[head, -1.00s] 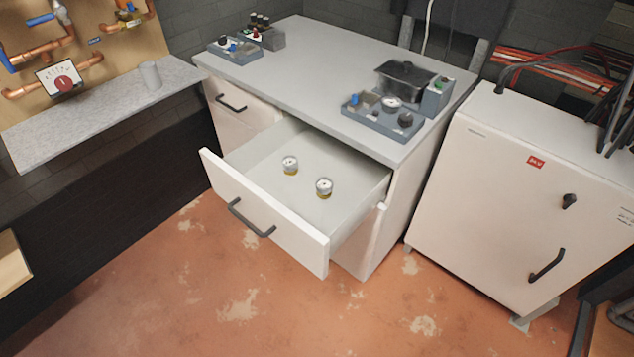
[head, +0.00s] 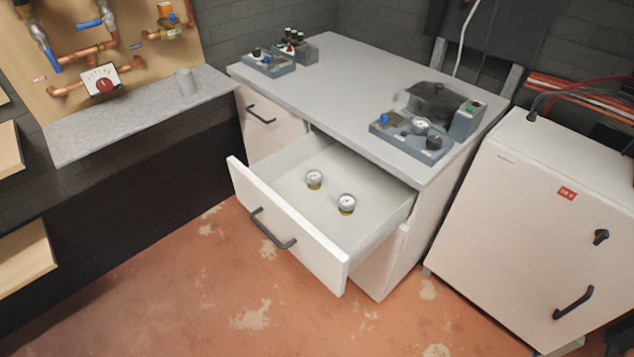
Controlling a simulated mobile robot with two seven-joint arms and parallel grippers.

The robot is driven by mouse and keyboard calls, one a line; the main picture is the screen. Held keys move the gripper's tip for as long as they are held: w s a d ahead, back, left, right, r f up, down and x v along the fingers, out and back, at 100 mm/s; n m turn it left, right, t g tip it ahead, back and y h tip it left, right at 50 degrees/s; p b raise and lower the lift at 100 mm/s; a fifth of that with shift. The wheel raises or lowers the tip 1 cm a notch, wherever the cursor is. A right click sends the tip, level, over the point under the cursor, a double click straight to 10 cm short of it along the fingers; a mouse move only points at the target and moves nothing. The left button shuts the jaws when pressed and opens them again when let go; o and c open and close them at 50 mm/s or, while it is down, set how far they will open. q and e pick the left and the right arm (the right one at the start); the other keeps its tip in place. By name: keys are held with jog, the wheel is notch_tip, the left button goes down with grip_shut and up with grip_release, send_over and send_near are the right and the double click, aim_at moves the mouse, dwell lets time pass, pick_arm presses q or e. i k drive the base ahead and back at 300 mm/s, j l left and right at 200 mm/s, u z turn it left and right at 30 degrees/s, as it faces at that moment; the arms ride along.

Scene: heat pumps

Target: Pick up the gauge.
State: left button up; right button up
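Two round gauges with white dials and brass-coloured bases stand in an open drawer. One gauge (head: 314,179) is farther left and back. The other gauge (head: 347,204) is nearer the drawer's front right. The drawer (head: 284,230) is pulled out of a white cabinet and has a dark bar handle. Neither of my grippers shows in the head view, so their states are hidden.
The grey worktop (head: 345,100) above the drawer carries a tray of parts (head: 410,142) and a smaller tray (head: 268,62). A white cabinet (head: 530,230) stands at right. A stone shelf (head: 140,122) holds a grey cup (head: 186,82). The orange floor before the drawer is clear.

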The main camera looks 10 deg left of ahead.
aim_at(314, 176)
jog(key=i+l, duration=0.1)
jog(key=l, duration=0.5)
jog(key=i+l, duration=0.1)
jog(key=l, duration=0.5)
jog(key=i+l+u, duration=0.1)
jog(key=l, duration=0.5)
